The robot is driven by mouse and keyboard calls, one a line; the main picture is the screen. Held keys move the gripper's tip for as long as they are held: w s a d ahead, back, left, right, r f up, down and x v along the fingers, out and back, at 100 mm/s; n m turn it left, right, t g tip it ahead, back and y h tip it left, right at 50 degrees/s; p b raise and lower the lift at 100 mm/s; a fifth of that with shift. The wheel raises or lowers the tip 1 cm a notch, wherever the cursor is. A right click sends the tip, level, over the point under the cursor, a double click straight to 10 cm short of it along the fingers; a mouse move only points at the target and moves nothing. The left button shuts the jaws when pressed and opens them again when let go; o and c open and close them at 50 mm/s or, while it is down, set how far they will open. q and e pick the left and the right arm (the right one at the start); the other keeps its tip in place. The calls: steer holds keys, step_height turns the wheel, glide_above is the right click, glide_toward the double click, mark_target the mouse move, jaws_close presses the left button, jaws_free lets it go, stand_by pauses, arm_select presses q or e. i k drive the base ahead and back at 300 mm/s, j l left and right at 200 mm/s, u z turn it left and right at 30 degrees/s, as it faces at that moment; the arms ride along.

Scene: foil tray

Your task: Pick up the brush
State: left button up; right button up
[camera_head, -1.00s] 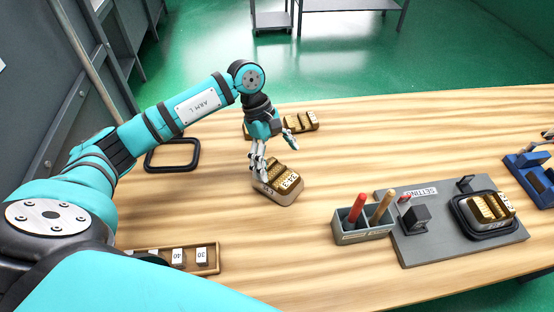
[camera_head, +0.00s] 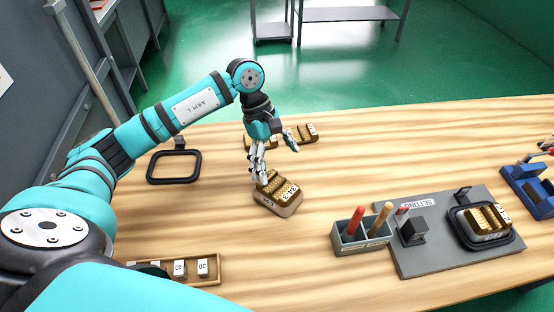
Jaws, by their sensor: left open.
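No brush can be told for sure. A grey holder box (camera_head: 345,244) right of centre holds a red-handled tool (camera_head: 355,222) and a wooden-handled tool (camera_head: 380,218), both upright with their lower ends hidden. My left gripper (camera_head: 274,155) is open, pointing down left of the holder and well apart from it. One finger is close over the left end of a numbered block of brass-coloured type (camera_head: 278,196); I cannot tell whether they touch. The right gripper is not in view.
A grey plate (camera_head: 440,258) right of the holder carries a black clamp and a framed type block (camera_head: 484,222). A blue fixture (camera_head: 525,190) is at the right edge. A black frame (camera_head: 174,181) and a wooden number tray (camera_head: 220,265) are at left. More type blocks (camera_head: 303,132) lie behind my gripper.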

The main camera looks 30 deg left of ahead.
mark_target(349, 234)
steer(key=k+l, duration=1.2)
steer(key=l, duration=0.15)
